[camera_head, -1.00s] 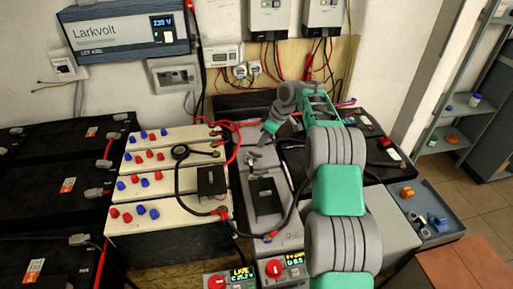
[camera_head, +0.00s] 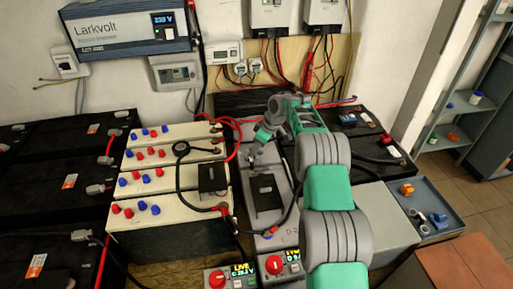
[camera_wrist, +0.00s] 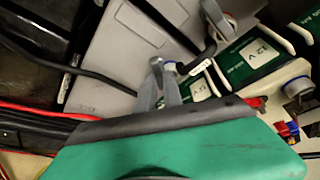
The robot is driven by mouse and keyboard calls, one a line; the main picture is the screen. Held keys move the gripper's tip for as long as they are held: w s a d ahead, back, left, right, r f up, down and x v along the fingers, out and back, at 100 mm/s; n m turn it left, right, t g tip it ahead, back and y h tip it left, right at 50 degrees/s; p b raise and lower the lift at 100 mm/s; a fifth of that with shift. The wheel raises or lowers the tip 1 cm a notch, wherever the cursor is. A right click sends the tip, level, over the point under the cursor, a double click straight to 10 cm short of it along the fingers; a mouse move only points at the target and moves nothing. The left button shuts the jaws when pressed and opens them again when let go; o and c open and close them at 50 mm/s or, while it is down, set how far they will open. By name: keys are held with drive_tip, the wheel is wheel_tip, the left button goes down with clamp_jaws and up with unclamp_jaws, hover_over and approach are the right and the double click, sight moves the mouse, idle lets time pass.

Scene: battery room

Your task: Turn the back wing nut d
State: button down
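My gripper (camera_head: 256,150) is at the back end of the long grey battery (camera_head: 284,200), low over its top. Its green and black body fills the bottom of the wrist view, with two grey fingers (camera_wrist: 166,86) reaching up from it. The fingers look close together beside a small part with a blue-and-white edge; I cannot tell whether they touch it. A grey terminal fitting with a black cable (camera_wrist: 206,48) lies just beyond them. I cannot clearly make out the back wing nut, which is small and partly hidden by the gripper.
White-topped batteries (camera_head: 170,205) with red and blue caps stand to the left. Green-topped cells (camera_wrist: 250,58) show close to the right of the fingers. Red and black cables cross around the gripper. A blue-grey tray (camera_head: 447,206) with loose parts is at the right.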

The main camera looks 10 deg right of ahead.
idle(0.4)
drive_tip(key=r+n+p, duration=0.1)
drive_tip(key=p, duration=0.2)
drive_tip(key=shift+n+g+p, duration=0.3)
drive_tip(key=n+p, duration=0.1)
drive_tip(key=p, duration=0.3)
drive_tip(key=shift+w+y, duration=0.15)
drive_tip(key=shift+y, duration=0.15)
drive_tip(key=shift+f+p, duration=0.4)
drive_tip(key=shift+p, duration=0.55)
drive_tip(key=c, duration=1.8)
unclamp_jaws()
drive_tip(key=shift+g, duration=0.3)
drive_tip(key=shift+o, duration=0.2)
drive_tip(key=v, duration=0.7)
drive_tip(key=shift+s+d+r, duration=0.2)
drive_tip(key=shift+s+r, duration=0.05)
drive_tip(key=shift+r, duration=0.05)
